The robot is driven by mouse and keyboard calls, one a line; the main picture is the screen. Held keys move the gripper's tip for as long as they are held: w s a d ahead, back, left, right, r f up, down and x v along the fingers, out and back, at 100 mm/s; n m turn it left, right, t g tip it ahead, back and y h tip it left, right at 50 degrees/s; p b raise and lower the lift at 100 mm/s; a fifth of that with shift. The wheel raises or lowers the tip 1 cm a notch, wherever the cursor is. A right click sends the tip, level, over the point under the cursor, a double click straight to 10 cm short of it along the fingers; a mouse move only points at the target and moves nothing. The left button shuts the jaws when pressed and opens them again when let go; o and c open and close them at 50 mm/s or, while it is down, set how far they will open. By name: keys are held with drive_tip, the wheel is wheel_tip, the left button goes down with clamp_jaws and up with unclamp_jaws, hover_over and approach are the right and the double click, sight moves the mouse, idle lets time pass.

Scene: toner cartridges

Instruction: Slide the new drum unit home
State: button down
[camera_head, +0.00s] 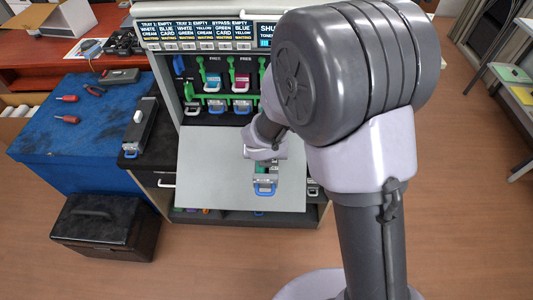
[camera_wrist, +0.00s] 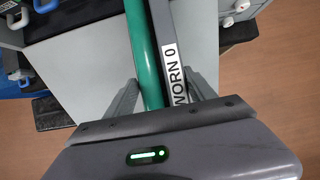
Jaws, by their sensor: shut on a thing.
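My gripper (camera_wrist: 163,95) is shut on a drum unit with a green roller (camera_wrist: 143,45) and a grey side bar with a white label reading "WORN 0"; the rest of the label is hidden. In the head view the drum unit (camera_head: 265,187) shows its blue handle, toward the viewer, above the lowered grey door (camera_head: 215,165) of the printer. My gripper (camera_head: 265,158) is partly hidden there by my arm. The open printer bay (camera_head: 225,118) stands behind, with blue-handled units in its lower row. My arm covers the right part of the bay.
Blue (camera_head: 212,82) and magenta (camera_head: 241,82) cartridges sit in the upper row. A long dark unit (camera_head: 140,130) lies on the black top at left. Tools lie on the blue mat (camera_head: 80,115). A black box (camera_head: 105,225) stands on the floor.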

drive_tip(key=shift+w, duration=0.1)
drive_tip(key=shift+w+p, duration=0.7)
drive_tip(key=shift+w, duration=0.35)
drive_tip(key=shift+w, duration=0.1)
drive_tip(key=shift+w+r+p, duration=0.15)
drive_tip(key=shift+w+p, duration=0.55)
drive_tip(key=shift+w+d, duration=0.1)
drive_tip(key=shift+w, duration=0.25)
drive_tip(key=w+p, duration=0.2)
drive_tip(key=p, duration=0.1)
drive_tip(key=shift+w, duration=0.4)
drive_tip(key=shift+w+p, duration=0.35)
drive_tip(key=shift+w, duration=0.1)
